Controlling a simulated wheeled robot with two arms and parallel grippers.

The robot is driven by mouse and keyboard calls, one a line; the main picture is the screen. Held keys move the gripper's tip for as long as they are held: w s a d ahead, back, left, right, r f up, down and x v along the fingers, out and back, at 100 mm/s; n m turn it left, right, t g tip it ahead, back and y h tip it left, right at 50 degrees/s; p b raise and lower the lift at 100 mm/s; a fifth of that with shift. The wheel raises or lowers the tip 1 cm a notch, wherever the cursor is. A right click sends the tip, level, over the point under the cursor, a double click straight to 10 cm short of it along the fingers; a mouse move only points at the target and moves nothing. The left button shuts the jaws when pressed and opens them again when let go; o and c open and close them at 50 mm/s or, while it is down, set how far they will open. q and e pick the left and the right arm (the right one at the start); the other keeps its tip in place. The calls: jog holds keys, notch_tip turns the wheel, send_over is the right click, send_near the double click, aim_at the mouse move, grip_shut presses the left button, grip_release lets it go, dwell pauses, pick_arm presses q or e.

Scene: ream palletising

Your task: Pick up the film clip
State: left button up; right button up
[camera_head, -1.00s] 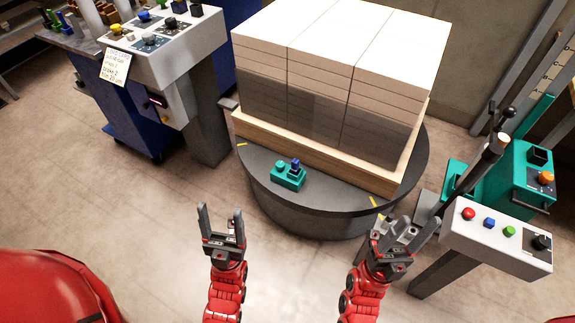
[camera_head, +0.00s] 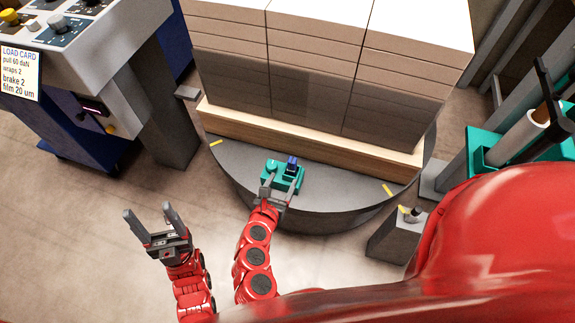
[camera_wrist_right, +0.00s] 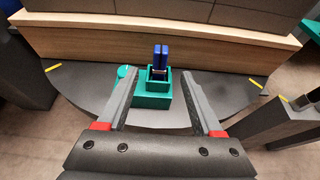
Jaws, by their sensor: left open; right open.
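The film clip (camera_head: 292,161) is a small blue piece standing upright in a teal holder (camera_head: 287,181) on the dark round turntable. In the right wrist view the clip (camera_wrist_right: 160,58) shows two blue prongs, and the teal holder (camera_wrist_right: 152,97) is below it. My right gripper (camera_head: 280,185) is open at the near side of the holder. In the right wrist view its fingers (camera_wrist_right: 160,100) are spread either side of the holder, with the clip between and beyond their tips. My left gripper (camera_head: 153,222) is open and empty, away to the left above the floor.
The dark turntable (camera_head: 237,179) bears a wooden pallet (camera_head: 290,143) with tall stacks of reams (camera_head: 310,65) behind the holder. A grey-white control console (camera_head: 110,45) with a load card (camera_head: 20,72) stands at left. A grey post (camera_head: 396,236) stands at right. My red arm covers the lower right.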

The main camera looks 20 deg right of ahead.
aim_at(294, 158)
jog(key=x, duration=1.3)
jog(key=shift+d+r+p, duration=0.15)
jog(key=shift+r+p, duration=0.05)
jog(key=shift+p, duration=0.15)
jog(key=shift+w+d+f, duration=0.25)
grip_shut()
